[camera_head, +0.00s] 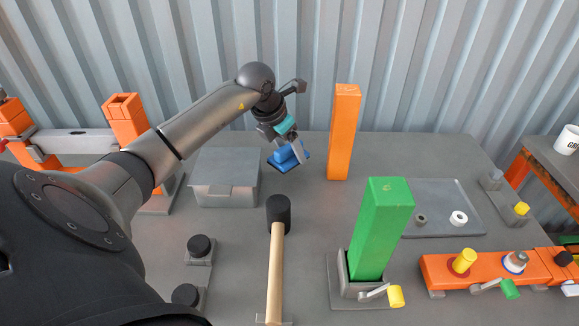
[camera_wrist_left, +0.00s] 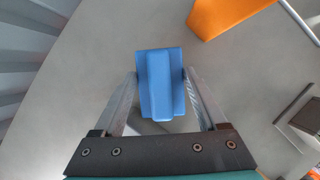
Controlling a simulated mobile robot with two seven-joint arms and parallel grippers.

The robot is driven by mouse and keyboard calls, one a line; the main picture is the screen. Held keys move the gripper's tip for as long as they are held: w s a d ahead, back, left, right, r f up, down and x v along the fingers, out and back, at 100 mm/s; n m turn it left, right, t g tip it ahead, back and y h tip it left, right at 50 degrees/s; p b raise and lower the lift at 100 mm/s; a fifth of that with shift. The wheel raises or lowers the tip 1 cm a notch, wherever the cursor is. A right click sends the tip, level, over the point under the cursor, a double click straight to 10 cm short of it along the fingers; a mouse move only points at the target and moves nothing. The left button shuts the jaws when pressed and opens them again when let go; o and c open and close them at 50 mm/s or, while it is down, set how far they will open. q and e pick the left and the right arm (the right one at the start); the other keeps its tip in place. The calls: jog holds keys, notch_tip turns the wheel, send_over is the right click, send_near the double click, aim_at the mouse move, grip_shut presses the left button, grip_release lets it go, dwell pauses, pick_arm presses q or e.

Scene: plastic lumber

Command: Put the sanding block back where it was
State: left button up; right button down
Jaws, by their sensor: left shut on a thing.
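The blue sanding block (camera_head: 285,154) has a raised ridge along its top and is near the back of the grey table, left of the tall orange post. My left gripper (camera_head: 293,149) points down at it and is shut on it. In the left wrist view the sanding block (camera_wrist_left: 159,85) sits between the two fingertips of the left gripper (camera_wrist_left: 160,77), one on each side. I cannot tell whether the block touches the table or hangs just above it. My right gripper is not in view.
An orange post (camera_head: 343,135) stands close right of the block. A grey lidded box (camera_head: 226,178) is to its left. A black-headed mallet (camera_head: 277,245) and a green post (camera_head: 380,230) are nearer. A grey tray (camera_head: 440,195) lies at right. A corrugated wall (camera_head: 420,70) closes the back.

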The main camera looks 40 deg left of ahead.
aim_at(290, 175)
pick_arm(q)
jog(key=shift+f, duration=0.55)
notch_tip(290, 175, down, 4)
jog(key=shift+f+b, duration=0.1)
jog(key=shift+b, duration=0.3)
jog(key=o, duration=1.2)
jog(key=shift+o, duration=0.2)
